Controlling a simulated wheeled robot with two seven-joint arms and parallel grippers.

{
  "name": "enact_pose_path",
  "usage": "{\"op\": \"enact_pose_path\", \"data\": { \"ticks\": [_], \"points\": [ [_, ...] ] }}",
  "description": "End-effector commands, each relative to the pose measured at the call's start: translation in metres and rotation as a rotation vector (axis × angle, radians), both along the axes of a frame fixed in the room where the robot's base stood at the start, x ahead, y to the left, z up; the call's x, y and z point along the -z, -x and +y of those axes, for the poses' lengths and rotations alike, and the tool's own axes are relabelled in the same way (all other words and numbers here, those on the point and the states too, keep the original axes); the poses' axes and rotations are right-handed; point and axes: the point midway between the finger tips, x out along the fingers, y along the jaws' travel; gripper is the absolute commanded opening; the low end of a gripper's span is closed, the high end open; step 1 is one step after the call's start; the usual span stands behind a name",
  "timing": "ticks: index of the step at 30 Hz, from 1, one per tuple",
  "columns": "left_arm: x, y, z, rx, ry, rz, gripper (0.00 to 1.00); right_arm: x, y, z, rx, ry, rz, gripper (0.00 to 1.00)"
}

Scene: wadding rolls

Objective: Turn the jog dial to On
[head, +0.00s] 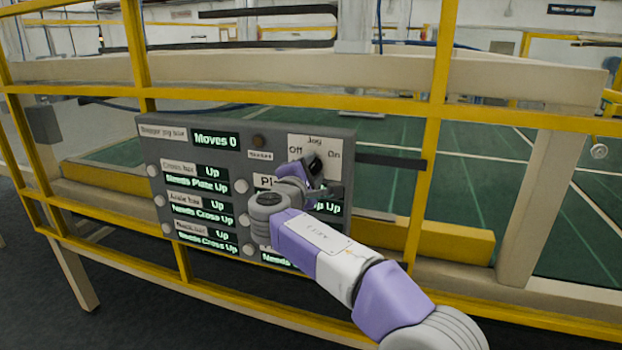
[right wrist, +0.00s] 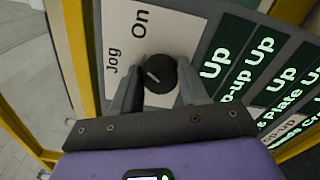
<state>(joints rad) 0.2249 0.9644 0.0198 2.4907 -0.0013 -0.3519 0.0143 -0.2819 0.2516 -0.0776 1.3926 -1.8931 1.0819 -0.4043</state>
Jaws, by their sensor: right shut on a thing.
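The black jog dial (head: 314,163) sits on a white plate (head: 329,150) marked Jog, with Off at left and On at right, at the upper right of the grey panel. In the right wrist view the round dial (right wrist: 160,74) has a pale mark on its face; I cannot tell for sure which word it points to. My right gripper (head: 312,174) is at the dial, its fingers on either side of it and shut on it. The wrist view shows both fingers of the gripper (right wrist: 159,84) beside the dial. My left gripper is not in view.
The grey panel (head: 347,127) carries several round buttons and green-lit displays; the top one reads Moves 0 (head: 215,140). My right arm covers its lower right part. Yellow rails (head: 433,130) surround the panel, and a green surface lies behind.

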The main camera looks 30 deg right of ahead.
Motion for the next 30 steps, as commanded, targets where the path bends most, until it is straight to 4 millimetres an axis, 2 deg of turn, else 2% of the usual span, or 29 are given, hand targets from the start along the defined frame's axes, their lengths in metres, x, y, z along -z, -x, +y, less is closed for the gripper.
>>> {"op": "enact_pose_path", "data": {
  "ticks": [6,21,22,26,30],
  "points": [
    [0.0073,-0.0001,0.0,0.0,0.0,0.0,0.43,0.0019,-0.0003,0.0004,-0.001,-0.037,-0.041,0.13],
    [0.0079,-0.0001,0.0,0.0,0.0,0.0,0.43,0.0008,-0.0002,0.0003,-0.001,-0.047,-0.053,0.13],
    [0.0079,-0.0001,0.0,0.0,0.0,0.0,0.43,0.0008,-0.0002,0.0003,-0.001,-0.046,-0.052,0.48],
    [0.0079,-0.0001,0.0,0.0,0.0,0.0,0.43,0.0007,-0.0003,0.0002,-0.001,-0.046,-0.052,0.68],
    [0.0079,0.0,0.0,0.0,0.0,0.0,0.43,0.0005,-0.0002,0.0001,0.0,-0.046,-0.052,0.68]
  ]
}}
